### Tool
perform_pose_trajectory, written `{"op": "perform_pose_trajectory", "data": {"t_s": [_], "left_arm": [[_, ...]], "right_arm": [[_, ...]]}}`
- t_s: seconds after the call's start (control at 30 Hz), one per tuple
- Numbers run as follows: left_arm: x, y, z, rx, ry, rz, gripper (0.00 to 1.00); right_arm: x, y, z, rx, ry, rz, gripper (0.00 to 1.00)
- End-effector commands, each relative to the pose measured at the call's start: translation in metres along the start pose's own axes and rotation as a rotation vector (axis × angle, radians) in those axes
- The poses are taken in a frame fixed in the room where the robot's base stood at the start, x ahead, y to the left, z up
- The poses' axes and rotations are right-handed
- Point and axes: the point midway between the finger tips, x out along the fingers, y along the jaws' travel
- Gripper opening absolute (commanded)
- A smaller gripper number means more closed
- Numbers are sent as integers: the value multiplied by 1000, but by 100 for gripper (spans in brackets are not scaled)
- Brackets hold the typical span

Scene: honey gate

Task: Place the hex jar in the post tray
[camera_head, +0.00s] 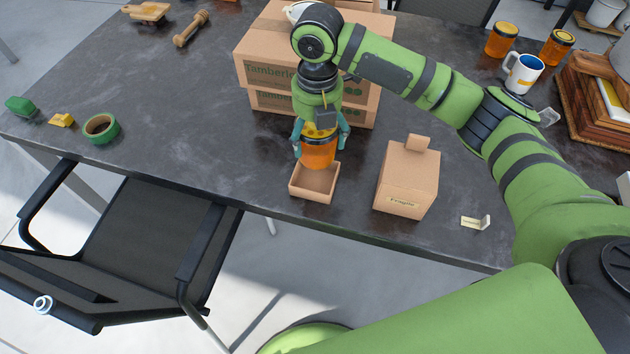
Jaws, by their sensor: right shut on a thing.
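The hex jar (318,156), amber with a yellow and dark lid, is upright in my right gripper (320,142). The teal fingers are shut on either side of it, pointing down. The post tray (311,195), a small shallow open cardboard tray, is on the dark table directly below the jar in the picture. The jar overlaps the tray's back edge in this view; I cannot tell whether it touches the tray floor. The visible tray floor is empty. My left gripper is not in view.
Stacked cardboard boxes (265,72) stand close behind the gripper. A smaller carton (408,180) stands right of the tray, near a small card (474,222). Two amber jars (501,40) and a mug (523,74) are at back right.

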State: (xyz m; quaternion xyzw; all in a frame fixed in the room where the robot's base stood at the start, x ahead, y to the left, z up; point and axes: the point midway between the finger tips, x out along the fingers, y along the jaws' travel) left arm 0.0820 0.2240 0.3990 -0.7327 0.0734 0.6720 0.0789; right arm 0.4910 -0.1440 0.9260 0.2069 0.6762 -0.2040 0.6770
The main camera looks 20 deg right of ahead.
Motion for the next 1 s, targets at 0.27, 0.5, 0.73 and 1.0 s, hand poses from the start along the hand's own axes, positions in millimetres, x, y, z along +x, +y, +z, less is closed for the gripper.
{"op": "perform_pose_trajectory", "data": {"t_s": [0.27,0.5,0.73,1.0], "left_arm": [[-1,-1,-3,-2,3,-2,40],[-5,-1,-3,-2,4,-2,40],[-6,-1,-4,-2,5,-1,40],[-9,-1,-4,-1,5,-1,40]], "right_arm": [[15,4,2,-153,1,-2,22],[54,4,2,-155,-1,-1,22],[70,4,2,-154,-1,0,22],[101,4,2,-153,-2,1,22]]}}
